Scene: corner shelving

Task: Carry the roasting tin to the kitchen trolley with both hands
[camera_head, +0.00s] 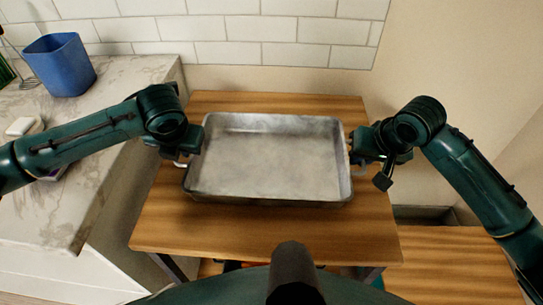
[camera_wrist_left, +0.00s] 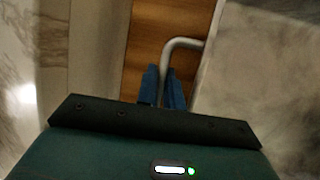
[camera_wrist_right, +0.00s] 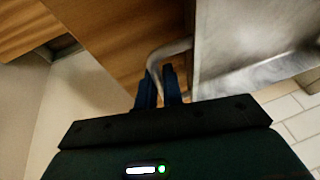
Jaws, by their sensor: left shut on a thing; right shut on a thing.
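The roasting tin (camera_head: 268,160) is a grey metal rectangular pan, empty, over the wooden top of the trolley (camera_head: 220,228) in the head view. I cannot tell whether it rests on the wood or hangs just above it. My left gripper (camera_head: 184,158) is at its left side, and in the left wrist view my blue fingers (camera_wrist_left: 163,88) are shut on the tin's wire handle (camera_wrist_left: 184,43). My right gripper (camera_head: 358,155) is at its right side, and in the right wrist view the fingers (camera_wrist_right: 158,88) are shut on the other handle (camera_wrist_right: 165,55).
A marble counter (camera_head: 75,200) stands left of the trolley, with a blue container (camera_head: 62,65) and a small white object (camera_head: 20,126) on it. A tiled wall (camera_head: 260,30) is behind. Another wooden surface (camera_head: 450,265) lies lower at the right. Bare wood shows in front of the tin.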

